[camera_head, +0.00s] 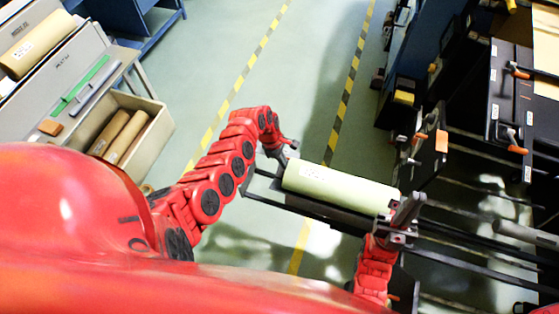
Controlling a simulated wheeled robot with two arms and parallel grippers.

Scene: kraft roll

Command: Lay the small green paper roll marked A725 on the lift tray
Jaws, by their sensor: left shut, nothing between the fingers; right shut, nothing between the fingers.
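The pale green paper roll (338,188) lies lengthwise over the dark lift tray (262,187), between my two grippers. Its white label is too small to read. It appears to rest on the tray, but its underside is hidden. My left gripper (284,150) is shut and empty, close to the roll's left end. My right gripper (407,212) is shut and empty at the roll's right end, partly in front of it. I cannot tell whether either gripper touches the roll.
Dark rails (475,255) run right from the tray. A rack with orange-handled clamps (518,150) stands at the right. A grey shelf unit (85,60) and a bin with brown rolls (150,140) stand at the left. Open green floor (300,70) with striped lines lies beyond the tray.

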